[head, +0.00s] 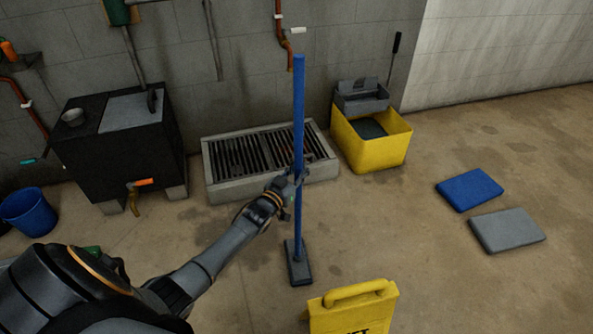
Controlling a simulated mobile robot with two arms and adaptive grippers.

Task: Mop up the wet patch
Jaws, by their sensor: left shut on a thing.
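A mop with a long blue handle (299,110) and a flat dark grey head (299,264) stands nearly upright in front of me. My left gripper (293,180) is shut on the blue handle, around its middle. The mop head is at the concrete floor; whether it presses on it I cannot tell. Darker damp-looking stains (240,252) show on the floor left of the mop head, but I cannot tell their exact edges. A yellow mop bucket (375,150) with a grey wringer stands by the wall at the back. My right gripper is not in view.
A yellow wet-floor sign (352,308) stands close in front. A grated drain trough (222,191) lies behind the mop. A black tank (122,155) and blue bucket (29,212) are left. Blue (470,190) and grey (507,230) pads lie right, with open floor around.

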